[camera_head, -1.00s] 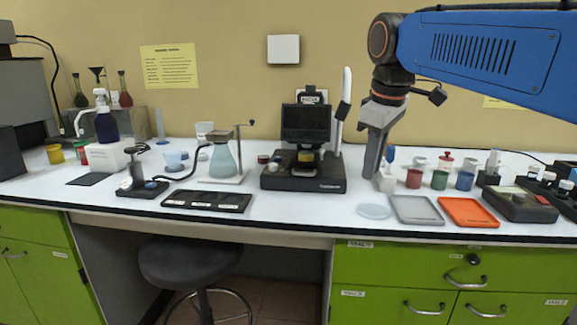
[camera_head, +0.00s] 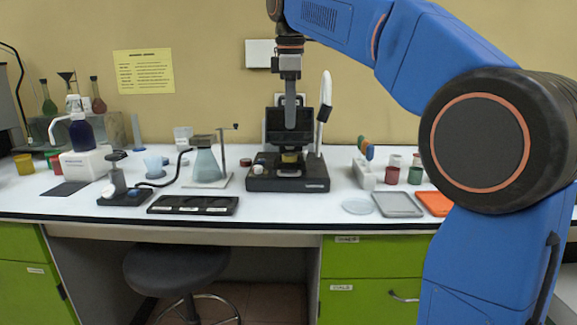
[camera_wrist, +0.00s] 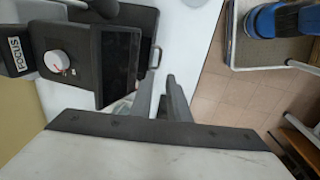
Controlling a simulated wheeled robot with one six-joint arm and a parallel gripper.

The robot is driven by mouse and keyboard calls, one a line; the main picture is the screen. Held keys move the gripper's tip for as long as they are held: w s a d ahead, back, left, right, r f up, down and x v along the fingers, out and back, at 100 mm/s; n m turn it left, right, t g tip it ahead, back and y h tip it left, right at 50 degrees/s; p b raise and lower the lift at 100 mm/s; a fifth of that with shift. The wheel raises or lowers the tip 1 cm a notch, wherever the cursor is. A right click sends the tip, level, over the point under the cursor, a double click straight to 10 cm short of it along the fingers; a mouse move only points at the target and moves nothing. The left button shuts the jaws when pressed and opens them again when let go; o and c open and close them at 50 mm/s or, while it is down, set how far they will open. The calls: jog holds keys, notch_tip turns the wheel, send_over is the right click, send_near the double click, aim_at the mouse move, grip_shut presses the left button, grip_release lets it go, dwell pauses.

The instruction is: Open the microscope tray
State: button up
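The black microscope (camera_head: 288,180) with its screen stands on the bench, in the middle of the head view. In the wrist view its dark screen (camera_wrist: 118,62) and base show at upper left. A small light handle (camera_wrist: 157,57) sticks out from the base edge there; I take it to be the tray's. My gripper (camera_head: 290,126) points down in front of the screen. In the wrist view its two fingers (camera_wrist: 161,80) stand apart with nothing between them. The fingertips are near the handle but do not appear to touch it. The tray itself is mostly hidden.
A black slotted tray (camera_head: 193,204) and a flask on a stand (camera_head: 207,165) are left of the microscope. A grey tray (camera_head: 397,204) and small jars stand to its right. A stool (camera_head: 176,266) is under the bench.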

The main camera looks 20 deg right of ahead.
aim_at(290, 173)
jog(key=f, duration=0.5)
jog(key=w+f, duration=0.1)
jog(key=f, duration=0.3)
jog(key=w+f, duration=0.1)
jog(key=f, duration=0.4)
jog(key=shift+w+d+f, duration=0.2)
jog(key=shift+d+f, duration=0.1)
jog(key=shift+d, duration=0.1)
grip_shut()
dwell(0.7)
